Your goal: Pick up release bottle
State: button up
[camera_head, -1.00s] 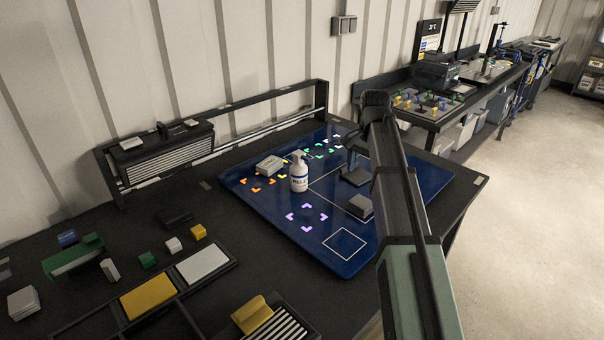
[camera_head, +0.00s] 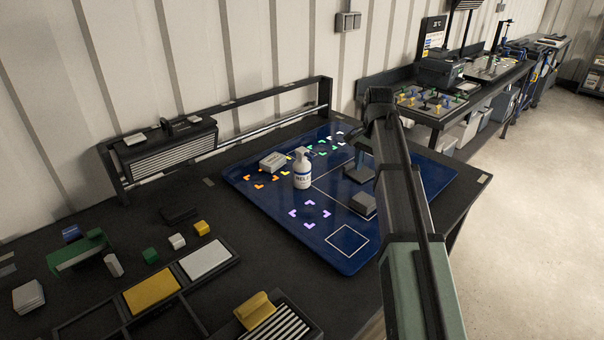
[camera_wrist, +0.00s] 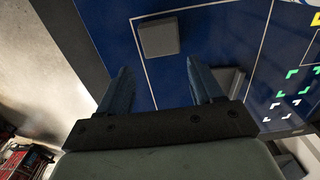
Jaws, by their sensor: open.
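The release bottle (camera_head: 302,172) is white with a pump top and a dark-lettered blue-and-white label. It stands upright on the blue mat (camera_head: 290,215), left of my arm in the head view. The bottle is not visible in the wrist view. My gripper (camera_wrist: 157,85) is open, with two dark blue fingers apart and nothing between them. It points at the mat, well apart from the bottle. In the wrist view a grey block (camera_wrist: 158,38) lies beyond the fingertips, and another grey piece (camera_wrist: 228,82) is partly hidden by the right finger.
A pale box (camera_head: 273,162) sits left of the bottle among coloured corner marks. Purple marks (camera_head: 309,213) frame an empty spot in front. A black rack (camera_head: 160,150) stands at the back. Trays (camera_head: 150,290) and small blocks lie at the left.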

jog(key=n+t+y, duration=0.2)
jog(key=n, duration=0.7)
send_near(302, 149)
jog(key=s+d+r, duration=0.2)
jog(key=s+d, duration=0.1)
jog(key=s, duration=0.1)
jog(key=w+a+n+t+y, duration=0.1)
jog(key=w+a+n, duration=0.1)
jog(key=n, duration=0.7)
jog(key=x, duration=0.7)
jog(key=shift+w+f, duration=0.2)
jog(key=shift+f, duration=0.05)
jog(key=shift+d+x, duration=0.2)
jog(key=shift+x, duration=2.45)
